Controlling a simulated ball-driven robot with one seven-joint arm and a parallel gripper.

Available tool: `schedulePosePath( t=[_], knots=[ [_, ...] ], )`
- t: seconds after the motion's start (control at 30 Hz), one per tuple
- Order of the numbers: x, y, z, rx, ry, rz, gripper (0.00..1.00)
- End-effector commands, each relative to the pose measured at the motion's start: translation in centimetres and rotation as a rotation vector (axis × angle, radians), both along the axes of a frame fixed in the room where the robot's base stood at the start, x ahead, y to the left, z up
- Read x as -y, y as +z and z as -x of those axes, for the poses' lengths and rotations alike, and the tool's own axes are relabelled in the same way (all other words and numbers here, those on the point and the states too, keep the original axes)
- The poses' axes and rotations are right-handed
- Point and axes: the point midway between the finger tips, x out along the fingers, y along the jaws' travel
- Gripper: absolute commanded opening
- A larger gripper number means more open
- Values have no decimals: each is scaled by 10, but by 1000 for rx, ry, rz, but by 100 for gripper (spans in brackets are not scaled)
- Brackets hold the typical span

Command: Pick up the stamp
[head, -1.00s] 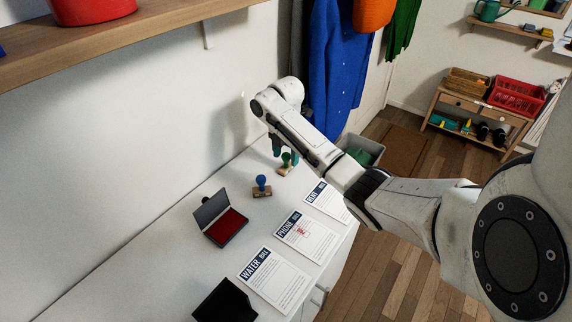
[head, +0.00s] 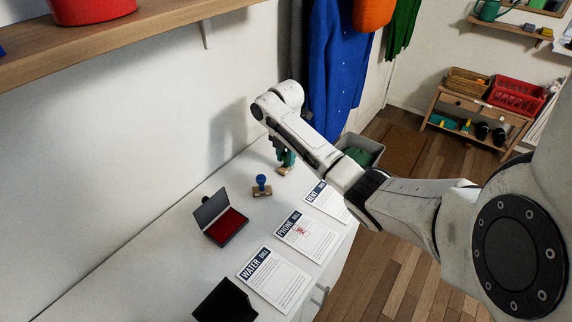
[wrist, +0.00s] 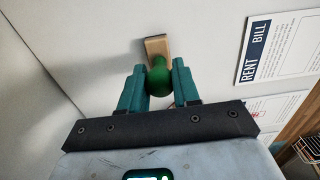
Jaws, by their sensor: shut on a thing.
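A stamp with a round green knob (wrist: 158,76) and a wooden base (wrist: 156,45) stands on the white table. In the wrist view, the two teal fingers of my gripper (wrist: 160,88) close around the green knob, one on each side. In the head view, my gripper (head: 284,157) is at the far end of the table, and the arm hides part of it and most of the knob. The wooden base (head: 283,171) shows just below the fingers. A second stamp with a blue knob (head: 261,181) stands upright nearby, to the left of my gripper.
An open ink pad with a red pad (head: 226,226) and a black tray (head: 224,302) lie nearer on the table. The rent bill (head: 325,203), phone bill (head: 306,237) and water bill (head: 275,279) lie along its right edge. The wall borders the table's left.

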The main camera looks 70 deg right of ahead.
Motion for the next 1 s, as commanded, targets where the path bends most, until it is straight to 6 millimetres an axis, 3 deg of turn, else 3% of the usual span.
schedulePosePath(
  t=[0.27,0.47,0.6,1.0],
  knots=[
    [0,2,0,1,0,1,1],
    [0,14,-1,3,1,2,1],
    [-1,34,0,4,1,2,1],
    [-27,94,36,0,-2,0,1]
  ],
)
